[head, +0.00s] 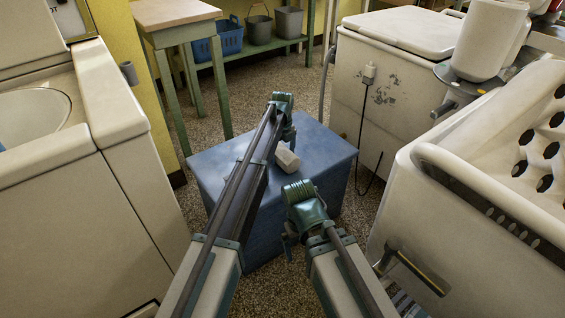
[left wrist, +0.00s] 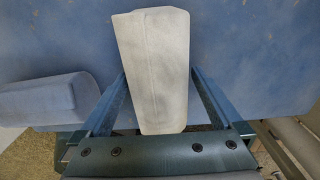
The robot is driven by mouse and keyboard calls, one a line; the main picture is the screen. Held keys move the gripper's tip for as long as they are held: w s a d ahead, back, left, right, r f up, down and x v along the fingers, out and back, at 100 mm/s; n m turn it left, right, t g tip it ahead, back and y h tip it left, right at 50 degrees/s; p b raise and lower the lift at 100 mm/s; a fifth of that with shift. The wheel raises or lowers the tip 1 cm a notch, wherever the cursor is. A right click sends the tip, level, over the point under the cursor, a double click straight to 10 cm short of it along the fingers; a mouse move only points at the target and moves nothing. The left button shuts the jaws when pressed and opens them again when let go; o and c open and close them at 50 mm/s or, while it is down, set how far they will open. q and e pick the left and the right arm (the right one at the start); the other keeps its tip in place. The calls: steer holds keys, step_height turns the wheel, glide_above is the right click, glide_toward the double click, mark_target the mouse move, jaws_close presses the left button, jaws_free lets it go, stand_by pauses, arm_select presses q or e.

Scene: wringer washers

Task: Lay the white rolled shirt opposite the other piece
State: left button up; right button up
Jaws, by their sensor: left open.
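In the left wrist view a white rolled piece (left wrist: 153,65) lies on a blue surface, between the two fingers of my open left gripper. The fingers stand apart on either side of it. A second, greyer rolled piece (left wrist: 42,97) lies to the left, partly cut off by the frame edge. In the head view my left gripper (head: 286,132) is low over the blue chest (head: 240,215). One pale roll (head: 287,160) shows just below it; I cannot tell which of the two it is. My right gripper (head: 297,238) hangs near the chest's front; its fingers are unclear.
White washers stand left (head: 70,220) and right (head: 490,230) of the chest, and another (head: 380,75) behind it on the right. A wooden table (head: 170,14) is at the back left.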

mark_target(283, 149)
arm_select(q)
steer(key=shift+f, duration=0.55)
steer(key=shift+r, duration=0.1)
arm_select(e)
steer(key=shift+f, duration=0.45)
arm_select(q)
steer(key=shift+c, duration=0.2)
steer(key=c, duration=1.5)
steer(key=shift+r, duration=0.1)
arm_select(e)
steer(key=shift+r, duration=0.1)
arm_select(q)
step_height(283, 149, up, 10)
steer(key=p, duration=1)
arm_select(e)
step_height(283, 149, up, 10)
